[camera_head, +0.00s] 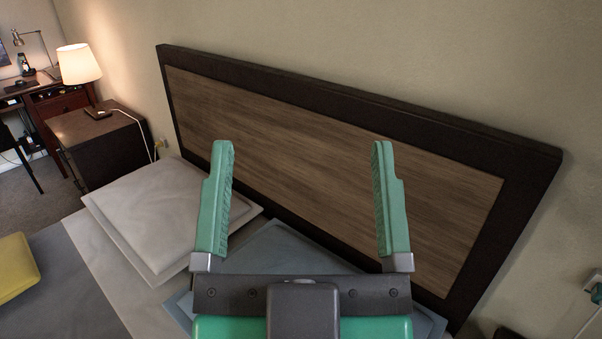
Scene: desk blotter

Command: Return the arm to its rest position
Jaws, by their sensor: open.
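My gripper (302,155) is in the lower middle of the head view. Its two green fingers point up in the picture and stand wide apart, with nothing between them. The dark palm bar and green body fill the bottom centre. The wooden headboard (290,118) of a bed shows behind and between the fingers. No part of the gripper visibly touches anything.
A white pillow (160,215) and a blue-grey pillow (285,240) lie on the bed by the headboard. A yellow cushion (15,268) is at far left. A dark nightstand (105,150) and lit lamp (78,64) stand beyond. A desk (55,103) is at upper left.

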